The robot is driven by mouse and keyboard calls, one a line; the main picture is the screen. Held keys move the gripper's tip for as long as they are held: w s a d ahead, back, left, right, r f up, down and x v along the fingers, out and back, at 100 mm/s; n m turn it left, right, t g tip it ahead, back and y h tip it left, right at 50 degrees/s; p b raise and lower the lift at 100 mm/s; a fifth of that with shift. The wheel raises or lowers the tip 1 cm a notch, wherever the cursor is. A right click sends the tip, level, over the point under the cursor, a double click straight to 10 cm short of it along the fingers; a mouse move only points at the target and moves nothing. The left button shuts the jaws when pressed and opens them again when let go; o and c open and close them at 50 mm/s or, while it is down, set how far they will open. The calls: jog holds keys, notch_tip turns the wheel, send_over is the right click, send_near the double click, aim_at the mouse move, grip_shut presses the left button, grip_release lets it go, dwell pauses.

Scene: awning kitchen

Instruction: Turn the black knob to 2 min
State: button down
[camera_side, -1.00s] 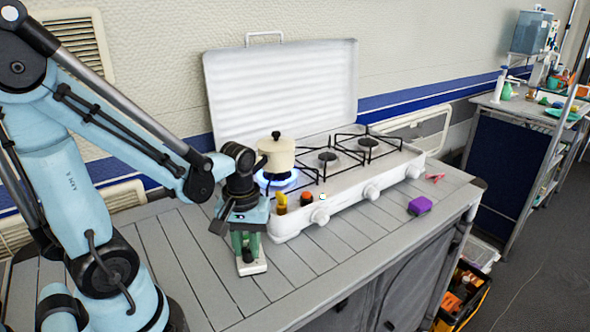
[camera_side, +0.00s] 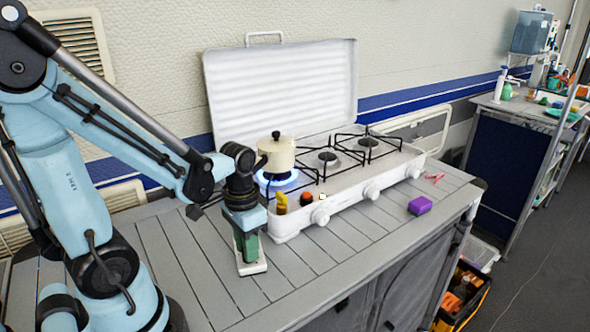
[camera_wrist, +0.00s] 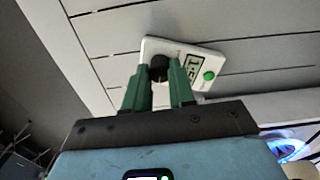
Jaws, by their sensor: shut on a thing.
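The black knob (camera_wrist: 158,66) is on one end of a white timer (camera_wrist: 150,45) lying on the slatted counter, left of the stove. The timer also shows in the side view (camera_side: 256,269). My gripper (camera_wrist: 159,70) points down at it, its green fingers on either side of the knob and shut on it. In the side view my gripper (camera_side: 247,257) hides the knob. The timer has a small display (camera_wrist: 192,72) with dark digits, partly covered by a finger and not clearly readable, and a green button (camera_wrist: 209,76).
A white stove (camera_side: 345,195) stands close to the right of my gripper. A cream pot (camera_side: 278,155) sits over a lit blue flame (camera_side: 277,180). Yellow (camera_side: 281,199) and orange (camera_side: 306,197) items stand near its front. A purple block (camera_side: 420,205) lies to the right. The front counter is clear.

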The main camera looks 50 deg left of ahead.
jog(key=shift+w+m, duration=0.1)
jog(key=shift+m, duration=0.3)
jog(key=c, duration=0.9)
grip_release()
jog(key=shift+c, duration=0.2)
jog(key=shift+r, duration=0.1)
notch_tip(320, 180, up, 12)
dwell(0.3)
jog(key=w+d+f+t, duration=0.2)
jog(key=w+d+t, duration=0.3)
jog(key=d+t, duration=0.1)
jog(key=shift+t, duration=0.6)
